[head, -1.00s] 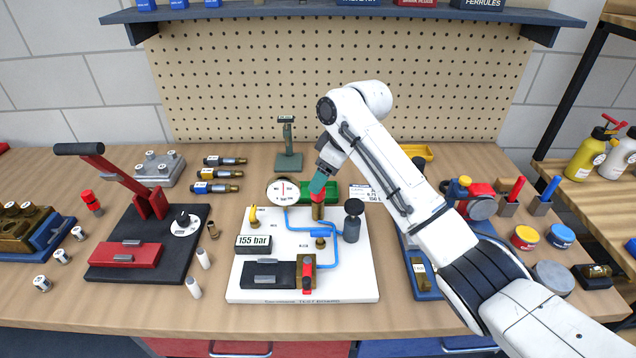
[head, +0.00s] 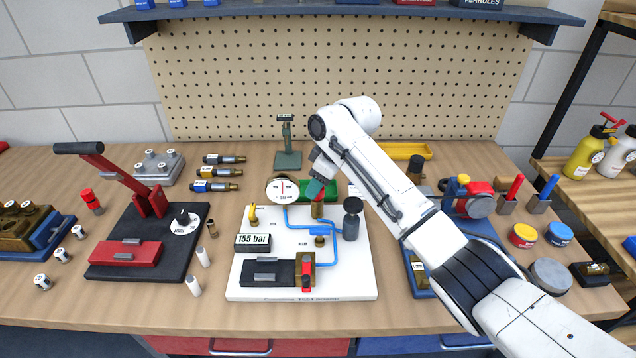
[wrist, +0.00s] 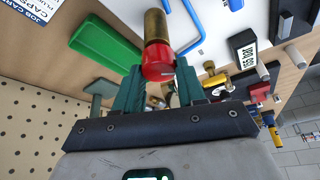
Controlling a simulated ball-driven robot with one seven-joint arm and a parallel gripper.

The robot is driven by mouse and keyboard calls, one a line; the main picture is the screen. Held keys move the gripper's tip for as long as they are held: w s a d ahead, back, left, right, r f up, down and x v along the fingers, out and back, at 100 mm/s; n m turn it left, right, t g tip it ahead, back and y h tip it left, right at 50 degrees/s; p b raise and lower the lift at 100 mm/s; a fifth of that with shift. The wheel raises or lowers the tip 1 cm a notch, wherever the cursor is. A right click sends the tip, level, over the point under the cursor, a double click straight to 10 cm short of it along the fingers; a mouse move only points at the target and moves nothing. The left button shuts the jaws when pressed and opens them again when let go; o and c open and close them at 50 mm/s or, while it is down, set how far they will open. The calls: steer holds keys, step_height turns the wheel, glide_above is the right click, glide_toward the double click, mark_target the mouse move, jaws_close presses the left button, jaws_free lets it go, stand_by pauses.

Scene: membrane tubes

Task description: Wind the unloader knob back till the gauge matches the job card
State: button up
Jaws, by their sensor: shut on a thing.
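The red unloader knob (wrist: 158,62) sits on a brass stem, and my gripper (wrist: 157,80) is shut on it, one teal finger on each side. In the head view my gripper (head: 315,188) is at the brass valve (head: 318,210) at the back of the white test board (head: 345,280), and hides most of the knob. The round white gauge (head: 283,190) stands left of it, with a red mark near upright; its reading is too small to tell. The job card (wrist: 28,12) is cut off in the wrist view and mostly behind my arm in the head view.
A 155 bar plate (head: 253,240) stands at the board's left. A green tray (wrist: 105,42) lies close behind the valve. A dark grey cylinder (head: 352,215) and blue pipes stand to the right.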

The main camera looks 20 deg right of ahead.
steer(key=c, duration=0.4)
steer(key=shift+n, duration=0.6)
steer(key=o, duration=1)
steer(key=shift+o, duration=0.2)
steer(key=b+v, duration=0.1)
steer(key=v, duration=0.9)
steer(key=shift+d+r, duration=0.2)
steer(key=shift+r, duration=0.2)
steer(key=shift+w, duration=0.1)
